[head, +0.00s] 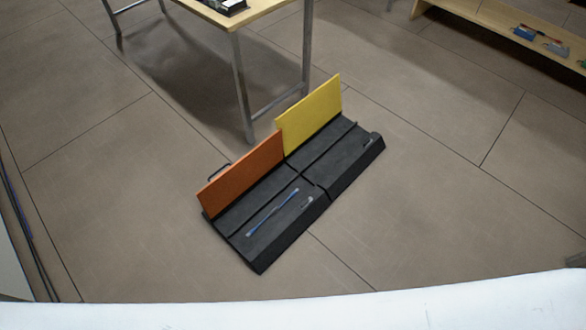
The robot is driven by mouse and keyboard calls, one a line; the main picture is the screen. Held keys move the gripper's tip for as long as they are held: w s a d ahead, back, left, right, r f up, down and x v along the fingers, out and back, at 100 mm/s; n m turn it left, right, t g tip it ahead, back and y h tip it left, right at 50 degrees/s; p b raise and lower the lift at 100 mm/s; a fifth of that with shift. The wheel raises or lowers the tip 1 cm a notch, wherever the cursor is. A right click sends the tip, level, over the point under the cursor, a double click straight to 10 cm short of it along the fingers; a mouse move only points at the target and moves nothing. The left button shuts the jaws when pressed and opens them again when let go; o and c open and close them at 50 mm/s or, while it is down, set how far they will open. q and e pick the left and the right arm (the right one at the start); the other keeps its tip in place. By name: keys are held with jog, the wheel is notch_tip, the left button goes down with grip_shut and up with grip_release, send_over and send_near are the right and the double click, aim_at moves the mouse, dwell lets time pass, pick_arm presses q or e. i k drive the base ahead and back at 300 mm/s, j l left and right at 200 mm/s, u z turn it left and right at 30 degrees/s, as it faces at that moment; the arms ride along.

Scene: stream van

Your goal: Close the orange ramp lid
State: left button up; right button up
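The orange ramp lid (243,174) stands raised, hinged along the back edge of the left half of a black cable ramp (262,250) on the floor. A dark handle (209,167) shows behind the orange lid. A blue cable piece (272,212) lies in the open channel under it. The yellow lid (312,115) on the right half also stands raised. Neither of my grippers is in the head view.
A wooden table with metal legs (241,85) stands just behind the ramp. A low wooden shelf (520,38) with small items is at the upper right. Cables (28,240) run along the left edge. The tiled floor around the ramp's left, front and right is clear.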

aim_at(220, 192)
jog(key=j+z, duration=0.15)
jog(key=z, duration=0.25)
jog(key=i+j+z, duration=0.1)
jog(key=z, duration=0.3)
jog(key=j+z, duration=0.25)
jog(key=z, duration=0.2)
jog(key=j+z, duration=0.15)
jog(key=z, duration=0.25)
jog(key=k+j+z, duration=0.1)
jog(key=z, duration=0.3)
